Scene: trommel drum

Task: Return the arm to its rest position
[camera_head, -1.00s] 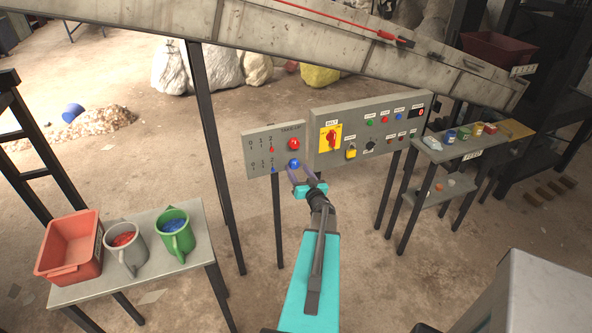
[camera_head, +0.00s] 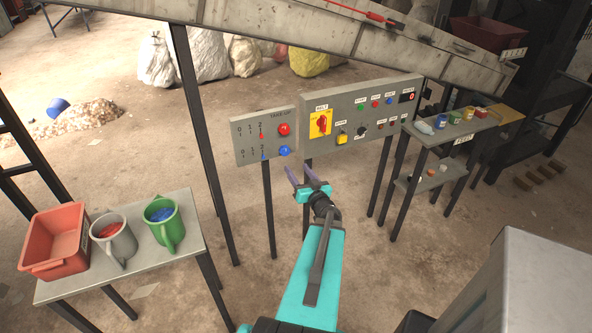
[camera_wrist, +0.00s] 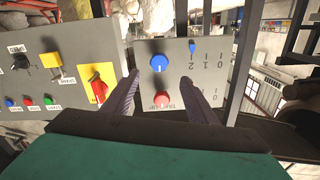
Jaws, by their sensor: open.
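My gripper (camera_head: 303,177) is open and empty in front of the grey take-up panel (camera_head: 248,142), a little below its lower right corner in the head view. In the wrist view the two fingers of my gripper (camera_wrist: 158,88) stand apart, with the panel upside down beyond them. The panel carries a red knob (camera_head: 284,129) above a blue knob (camera_head: 285,151). In the wrist view the blue knob (camera_wrist: 158,63) and red knob (camera_wrist: 161,99) show between the fingers, with no finger closed on them. My arm reaches forward from the bottom of the head view.
A larger control panel (camera_head: 377,122) with a yellow-backed red switch stands right of the take-up panel. A table (camera_head: 130,258) at left holds a red bin (camera_head: 72,266), a grey mug (camera_head: 126,255) and a green mug (camera_head: 177,236). A shelf with small jars (camera_head: 440,140) is at right.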

